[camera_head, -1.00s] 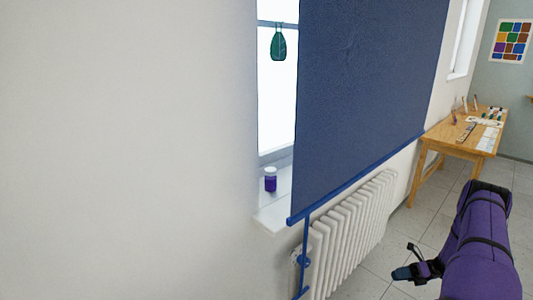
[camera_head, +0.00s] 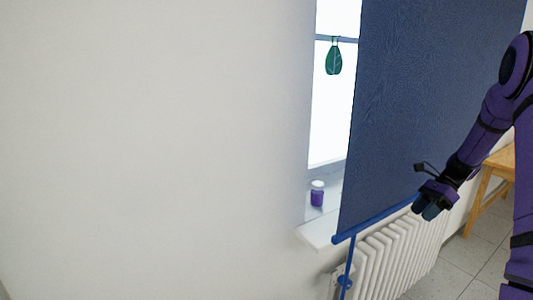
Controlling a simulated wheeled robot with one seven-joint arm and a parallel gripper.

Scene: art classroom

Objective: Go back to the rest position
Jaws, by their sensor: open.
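My gripper (camera_head: 426,209) is at the right of the head view, at the end of my purple arm. It is open, with nothing seen between its fingers. In the picture it overlaps the lower edge of the dark blue blind (camera_head: 425,110); I cannot tell how far apart they are.
A white radiator (camera_head: 385,262) stands under the blind, with a blue rod (camera_head: 348,268) at its left. A purple jar with a white lid (camera_head: 317,194) is on the windowsill (camera_head: 318,233). A wooden table (camera_head: 500,160) is partly hidden behind my arm.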

